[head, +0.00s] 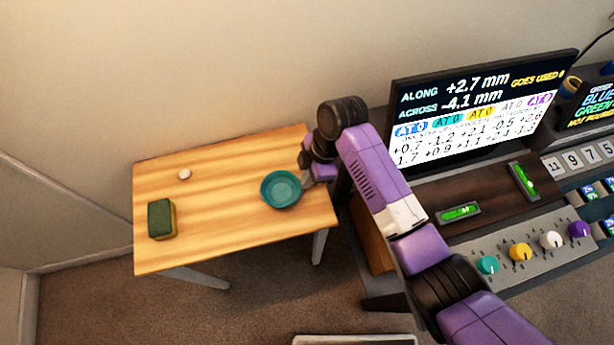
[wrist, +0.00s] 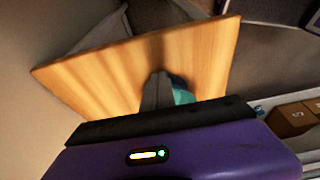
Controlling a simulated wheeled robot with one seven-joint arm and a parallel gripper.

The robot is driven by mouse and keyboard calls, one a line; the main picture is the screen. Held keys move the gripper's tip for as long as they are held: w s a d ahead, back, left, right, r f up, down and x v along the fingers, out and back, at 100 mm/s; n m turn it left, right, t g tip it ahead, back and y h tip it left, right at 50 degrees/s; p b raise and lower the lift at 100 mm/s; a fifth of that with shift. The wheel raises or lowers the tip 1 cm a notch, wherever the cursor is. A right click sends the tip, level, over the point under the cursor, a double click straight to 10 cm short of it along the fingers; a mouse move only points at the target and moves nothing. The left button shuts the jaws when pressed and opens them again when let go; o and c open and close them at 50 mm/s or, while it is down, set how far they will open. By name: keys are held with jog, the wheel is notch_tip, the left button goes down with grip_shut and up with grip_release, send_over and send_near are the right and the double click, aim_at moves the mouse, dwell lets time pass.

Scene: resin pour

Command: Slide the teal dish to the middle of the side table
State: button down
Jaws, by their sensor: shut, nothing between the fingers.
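The teal dish (head: 281,189) is a round shallow bowl standing upright on the wooden side table (head: 225,229), near its right edge. In the wrist view a small part of the dish (wrist: 183,96) shows beside my fingers; the rest is hidden behind them and the wrist. My gripper (head: 307,180) is at the right side of the dish, low by the table top, and very close to its rim. I cannot tell whether it touches. In the wrist view my gripper (wrist: 157,82) points down at the table, its fingers together and empty.
A green and yellow sponge (head: 161,219) lies at the table's left side. A small whitish round object (head: 184,174) lies near the back left. The table's middle is clear. A console with a screen (head: 480,105) and knobs stands to the right.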

jog(key=s+a, duration=0.1)
jog(key=a, duration=0.4)
jog(key=s+a, duration=0.2)
jog(key=a, duration=0.3)
jog(key=s+a, duration=0.1)
jog(key=a, duration=0.4)
jog(key=shift+s+a+b, duration=0.15)
jog(key=shift+b, duration=0.25)
jog(key=shift+r, duration=0.1)
